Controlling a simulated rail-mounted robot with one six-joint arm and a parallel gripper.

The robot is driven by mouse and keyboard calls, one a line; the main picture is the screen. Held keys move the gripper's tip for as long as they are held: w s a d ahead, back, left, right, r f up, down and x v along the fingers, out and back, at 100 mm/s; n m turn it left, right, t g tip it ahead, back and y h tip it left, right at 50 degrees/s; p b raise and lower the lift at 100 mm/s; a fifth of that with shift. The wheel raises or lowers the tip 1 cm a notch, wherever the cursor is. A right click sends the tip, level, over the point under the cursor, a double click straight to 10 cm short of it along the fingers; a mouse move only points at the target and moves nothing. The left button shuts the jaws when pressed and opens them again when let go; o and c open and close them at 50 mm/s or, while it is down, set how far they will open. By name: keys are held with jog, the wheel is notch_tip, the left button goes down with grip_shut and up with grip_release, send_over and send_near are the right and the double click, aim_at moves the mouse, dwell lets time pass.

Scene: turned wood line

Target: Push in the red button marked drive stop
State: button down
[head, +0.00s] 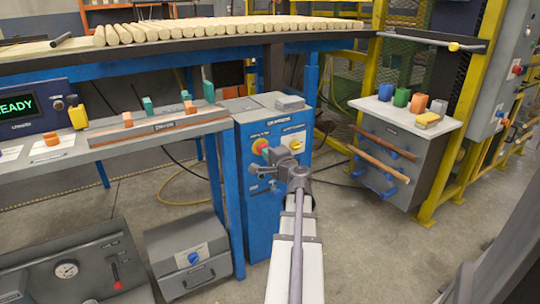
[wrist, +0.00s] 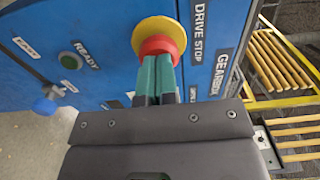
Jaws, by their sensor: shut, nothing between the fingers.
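The red drive stop button (wrist: 158,46) sits on a yellow round collar (wrist: 158,30) on the blue cabinet face. A label reading DRIVE STOP (wrist: 199,30) is just right of it in the wrist view. My gripper (wrist: 155,62) has its green fingertips together, right at the lower edge of the red button and covering part of it. Whether they touch it, or how far the button is pressed, I cannot tell. In the head view, the button (head: 259,146) shows on the blue cabinet (head: 262,205), just left of my gripper (head: 270,160).

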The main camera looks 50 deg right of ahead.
jog(key=v, duration=1.3)
jog(key=shift+s+a, duration=0.2)
jog(key=shift+s, duration=0.1)
jog(key=w+a+f+n+g+y+p, duration=0.1)
jog(key=w+a+f+n+g+y, duration=0.2)
jog(key=a+f+n+g+y, duration=0.4)
jog(key=w+a+f+n+g+y, duration=0.25)
jog(key=w+a+f+n, duration=0.2)
jog(key=a, duration=0.55)
jog(key=w+a+f+n+g+h+p, duration=0.15)
jog(key=a+n, duration=0.25)
jog(key=a, duration=0.5)
jog(key=w+a+n+g+p, duration=0.1)
jog(key=w+a+n+g, duration=0.15)
jog(key=a, duration=0.65)
jog(key=w+a+n+g+h+p, duration=0.1)
jog(key=a+n+g, duration=0.25)
jog(key=a, duration=0.65)
notch_tip(320, 180, up, 38)
jog(key=p, duration=3.7)
jog(key=shift+n, duration=0.45)
